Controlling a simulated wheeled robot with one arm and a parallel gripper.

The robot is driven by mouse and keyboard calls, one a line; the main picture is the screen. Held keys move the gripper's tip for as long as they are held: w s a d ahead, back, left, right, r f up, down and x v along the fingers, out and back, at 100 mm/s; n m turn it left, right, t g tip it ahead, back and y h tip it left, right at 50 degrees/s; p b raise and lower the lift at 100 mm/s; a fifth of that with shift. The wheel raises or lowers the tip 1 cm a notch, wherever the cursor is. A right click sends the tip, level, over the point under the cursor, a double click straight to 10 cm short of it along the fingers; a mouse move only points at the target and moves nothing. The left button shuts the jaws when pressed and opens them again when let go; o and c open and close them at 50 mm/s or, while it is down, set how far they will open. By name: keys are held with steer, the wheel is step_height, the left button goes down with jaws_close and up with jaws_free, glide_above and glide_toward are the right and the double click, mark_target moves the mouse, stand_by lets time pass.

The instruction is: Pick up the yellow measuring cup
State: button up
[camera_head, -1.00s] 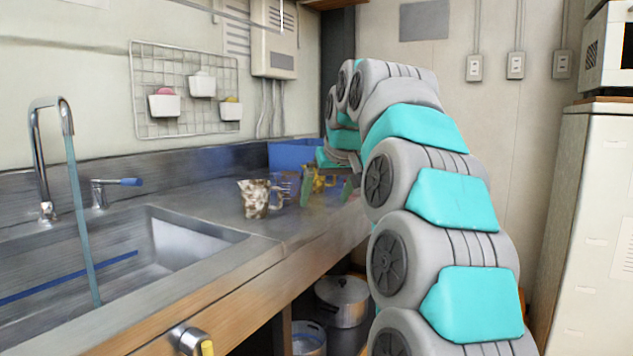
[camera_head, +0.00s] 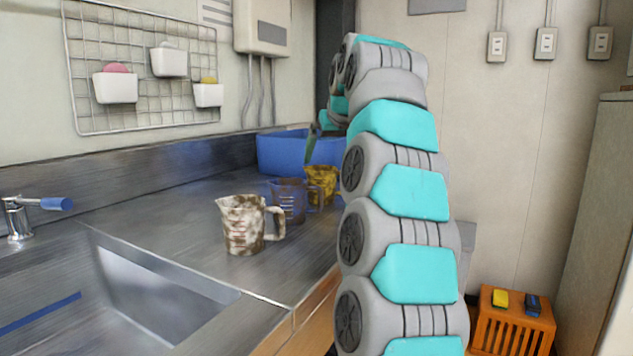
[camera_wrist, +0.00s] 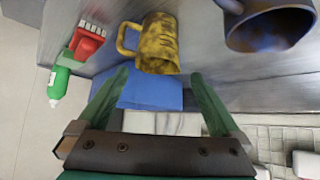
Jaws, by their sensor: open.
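The yellow measuring cup (camera_head: 321,184), mottled with brown, stands on the steel counter beside my arm in the head view. In the wrist view the yellow cup (camera_wrist: 158,42) lies just past my fingertips, between their lines, its handle toward the left. My gripper (camera_wrist: 160,75) is open, with green fingers spread and nothing between them. In the head view a green finger shows above the cup, in front of the blue bin; the rest of the gripper is hidden. A blue measuring cup (camera_head: 287,201) stands close in front of the yellow one, and a white-and-brown measuring cup (camera_head: 241,226) stands nearer.
A blue bin (camera_head: 280,153) stands at the counter's back; it also shows in the wrist view (camera_wrist: 150,92). A green bottle (camera_wrist: 60,82) and a red item (camera_wrist: 86,42) are at the wrist view's left. The sink (camera_head: 150,290) is at left; an orange crate (camera_head: 510,330) stands at right.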

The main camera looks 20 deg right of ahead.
mark_target(322, 169)
steer(key=x, duration=0.8)
steer(key=shift+w+d+r, duration=0.2)
steer(key=shift+w, duration=0.1)
steer(key=c, duration=1.1)
